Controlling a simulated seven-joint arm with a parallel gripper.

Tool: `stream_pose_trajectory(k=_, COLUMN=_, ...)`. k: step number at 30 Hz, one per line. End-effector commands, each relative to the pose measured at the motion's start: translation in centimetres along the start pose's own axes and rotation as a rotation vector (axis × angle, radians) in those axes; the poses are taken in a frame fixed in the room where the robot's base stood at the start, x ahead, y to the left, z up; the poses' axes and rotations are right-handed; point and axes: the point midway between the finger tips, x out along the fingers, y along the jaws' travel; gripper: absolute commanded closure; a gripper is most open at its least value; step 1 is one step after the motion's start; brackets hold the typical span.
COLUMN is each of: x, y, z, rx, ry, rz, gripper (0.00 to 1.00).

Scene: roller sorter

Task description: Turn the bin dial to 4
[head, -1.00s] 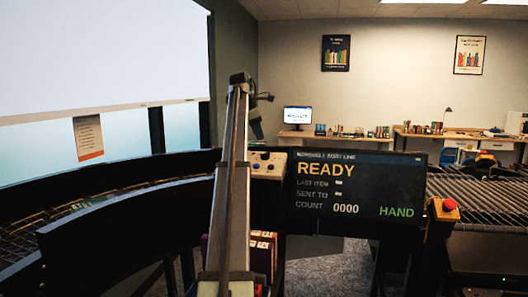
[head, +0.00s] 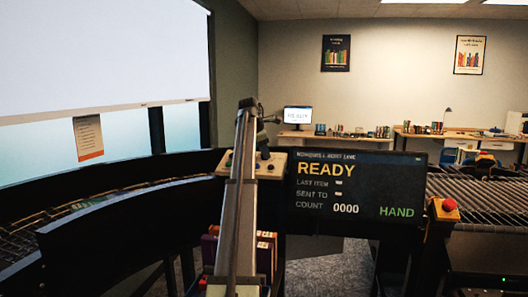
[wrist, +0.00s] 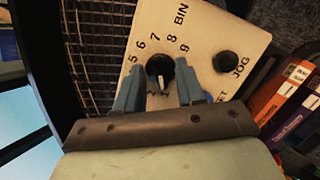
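The bin dial (wrist: 161,73) is a black knob on a cream control panel (wrist: 205,38), with a white mark on its lower half in the wrist view. Numbers 5 to 9 and the word BIN are readable around it; the lower numbers are small and partly covered, so I cannot read the setting surely. My gripper (wrist: 160,80) has its two blue fingers apart, one on each side of the dial. I cannot see clear contact. In the head view the panel (head: 274,163) is partly behind my arm, with my gripper at it.
A black JOG knob (wrist: 226,62) sits close to the right finger. Books (wrist: 290,90) stand right of the panel. A display (head: 355,185) reads READY, count 0000, HAND. A red button (head: 449,205) is at the right, beside a roller conveyor (head: 480,190).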

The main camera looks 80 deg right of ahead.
Motion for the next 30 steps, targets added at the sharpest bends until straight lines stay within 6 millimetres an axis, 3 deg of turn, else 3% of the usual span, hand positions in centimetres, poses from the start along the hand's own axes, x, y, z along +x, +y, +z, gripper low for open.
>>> stream_pose_trajectory(k=2, x=-0.01, y=0.0, z=0.0, rx=0.0, ry=0.0, rz=0.0, gripper=0.64)
stream_pose_trajectory(k=12, x=-0.02, y=0.0, z=-0.01, rx=0.0, ry=0.0, rz=0.0, gripper=0.96)
stream_pose_trajectory(k=23, x=-0.03, y=0.06, z=-0.01, rx=0.055, ry=0.0, rz=-0.013, gripper=0.97)
stream_pose_trajectory(k=30, x=-0.04, y=0.17, z=0.0, rx=0.212, ry=0.001, rz=-0.047, gripper=0.97)
